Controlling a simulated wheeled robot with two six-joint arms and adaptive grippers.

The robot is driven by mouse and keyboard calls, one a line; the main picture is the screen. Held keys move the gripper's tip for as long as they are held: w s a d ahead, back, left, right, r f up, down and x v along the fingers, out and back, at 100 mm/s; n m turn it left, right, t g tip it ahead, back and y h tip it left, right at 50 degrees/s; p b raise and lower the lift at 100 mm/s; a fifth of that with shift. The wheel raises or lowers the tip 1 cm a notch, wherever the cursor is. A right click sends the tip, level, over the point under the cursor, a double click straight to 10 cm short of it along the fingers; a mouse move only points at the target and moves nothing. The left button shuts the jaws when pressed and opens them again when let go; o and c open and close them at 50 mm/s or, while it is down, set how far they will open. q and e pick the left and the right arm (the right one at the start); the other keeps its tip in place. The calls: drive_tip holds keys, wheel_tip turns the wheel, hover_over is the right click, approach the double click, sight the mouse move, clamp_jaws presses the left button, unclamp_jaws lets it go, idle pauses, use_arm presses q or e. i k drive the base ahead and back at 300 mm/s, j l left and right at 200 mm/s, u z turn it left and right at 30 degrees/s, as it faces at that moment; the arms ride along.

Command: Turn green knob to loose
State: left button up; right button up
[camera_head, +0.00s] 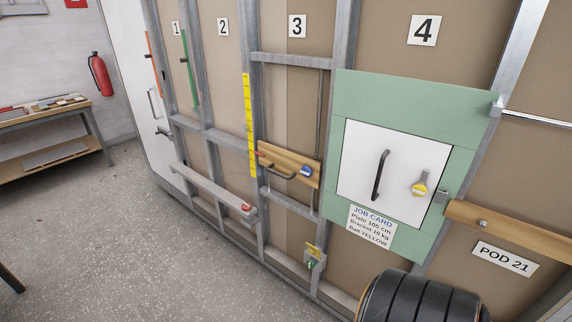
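A small green knob (311,265) sits on a grey box low on the wall, below panel 3. A yellow label (314,249) is just above it; its text is too small to read, and the knob's exact setting cannot be made out.
A wooden board (290,165) with a dark handle and a blue knob (306,171) is above the green knob. A red knob (246,206) ends a grey rail to the left. A white hatch (360,170) with a yellow knob (420,189) is to the right. The floor (150,240) is clear.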

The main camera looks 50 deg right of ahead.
sight(310, 263)
drive_tip(key=i+j+z, duration=0.1)
drive_tip(key=i+z, duration=0.35)
drive_tip(key=i+j+z, duration=0.15)
drive_tip(key=i+z, duration=0.15)
drive_tip(key=z, duration=0.15)
drive_tip(key=i+j+z, duration=0.3)
drive_tip(key=z, duration=0.2)
drive_tip(key=i+j+z, duration=0.25)
drive_tip(key=j+z, duration=0.2)
